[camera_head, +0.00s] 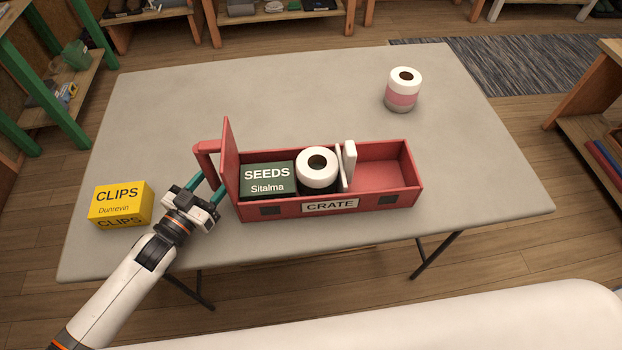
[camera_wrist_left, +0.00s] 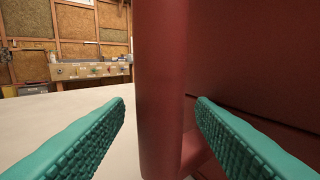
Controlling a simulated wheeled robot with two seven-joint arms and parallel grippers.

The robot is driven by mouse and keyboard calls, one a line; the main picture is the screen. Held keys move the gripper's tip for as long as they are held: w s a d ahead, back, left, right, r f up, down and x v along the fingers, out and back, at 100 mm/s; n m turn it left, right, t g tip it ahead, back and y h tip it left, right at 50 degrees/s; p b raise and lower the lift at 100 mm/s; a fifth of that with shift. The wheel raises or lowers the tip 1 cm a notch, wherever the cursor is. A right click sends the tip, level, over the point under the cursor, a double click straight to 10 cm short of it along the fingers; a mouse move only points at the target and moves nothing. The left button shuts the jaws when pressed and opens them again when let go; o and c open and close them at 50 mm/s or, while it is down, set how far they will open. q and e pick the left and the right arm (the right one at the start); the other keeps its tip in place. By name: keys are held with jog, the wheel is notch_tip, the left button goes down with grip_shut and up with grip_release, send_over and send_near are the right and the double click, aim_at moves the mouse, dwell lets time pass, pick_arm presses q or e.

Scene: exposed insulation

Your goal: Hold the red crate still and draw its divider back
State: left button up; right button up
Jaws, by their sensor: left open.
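The red crate (camera_head: 400,199) sits on the table with a "CRATE" label on its front wall. Its white divider (camera_head: 349,165) stands upright across it, right of the middle. Left of the divider are a dark green "SEEDS" box (camera_head: 267,178) and a white roll (camera_head: 317,168); the compartment to its right is empty. A red handle (camera_head: 206,147) sticks out from the crate's tall left end. My left gripper (camera_head: 207,183) is open by that end. In the left wrist view, the red handle bar (camera_wrist_left: 161,90) stands between its teal fingers, apart from the left one. My right gripper is not in view.
A yellow "CLIPS" box (camera_head: 121,203) stands just left of my left gripper. A white and pink roll (camera_head: 403,90) stands at the back right of the grey table (camera_head: 270,95).

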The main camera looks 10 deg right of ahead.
pick_arm(q)
jog(key=shift+c, duration=0.5)
grip_shut()
jog(key=shift+r, duration=0.25)
jog(key=shift+s+d+f, duration=0.1)
jog(key=shift+f, duration=0.45)
